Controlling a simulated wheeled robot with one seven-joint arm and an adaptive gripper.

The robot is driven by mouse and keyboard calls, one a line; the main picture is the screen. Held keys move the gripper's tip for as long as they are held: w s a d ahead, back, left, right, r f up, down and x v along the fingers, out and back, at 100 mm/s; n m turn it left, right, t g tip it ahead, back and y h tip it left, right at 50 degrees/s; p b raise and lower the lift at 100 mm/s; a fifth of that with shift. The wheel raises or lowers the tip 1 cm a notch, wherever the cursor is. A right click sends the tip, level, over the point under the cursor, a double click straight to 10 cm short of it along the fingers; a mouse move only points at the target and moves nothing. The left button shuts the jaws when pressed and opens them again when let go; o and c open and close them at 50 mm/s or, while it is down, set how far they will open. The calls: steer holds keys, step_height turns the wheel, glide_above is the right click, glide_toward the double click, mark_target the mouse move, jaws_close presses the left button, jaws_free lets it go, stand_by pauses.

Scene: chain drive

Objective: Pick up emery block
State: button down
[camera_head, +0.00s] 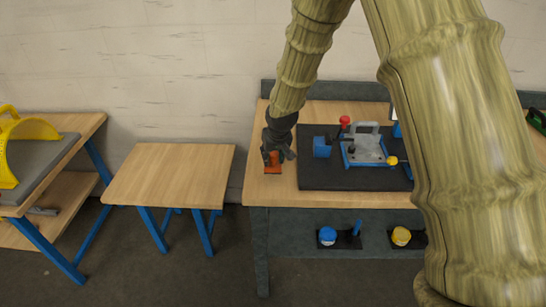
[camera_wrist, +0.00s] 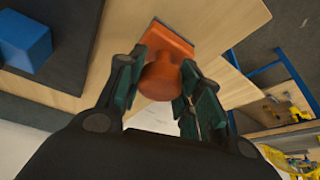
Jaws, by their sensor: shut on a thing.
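The emery block is an orange-red piece (camera_head: 272,167) at the left end of the workbench in the head view, with my gripper (camera_head: 275,155) directly above it. In the wrist view the orange emery block (camera_wrist: 172,50) has a rounded knob and a flat base. My gripper's dark green fingers (camera_wrist: 160,88) are shut on the knob from both sides. The base appears at or very near the wooden bench top; I cannot tell whether it touches. The fingers hide part of the knob.
A dark mat (camera_head: 335,180) to the right bears a blue block (camera_head: 321,147) and a grey-and-blue fixture (camera_head: 365,150). A small, empty wooden table (camera_head: 170,173) stands left of the bench. A yellow arched piece (camera_head: 22,135) is at far left.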

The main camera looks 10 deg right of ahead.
steer(key=s+a+r+b, duration=0.1)
steer(key=s+a+b, duration=0.2)
steer(key=s, duration=0.9)
steer(key=shift+s+r, duration=0.15)
steer(key=shift+s, duration=0.15)
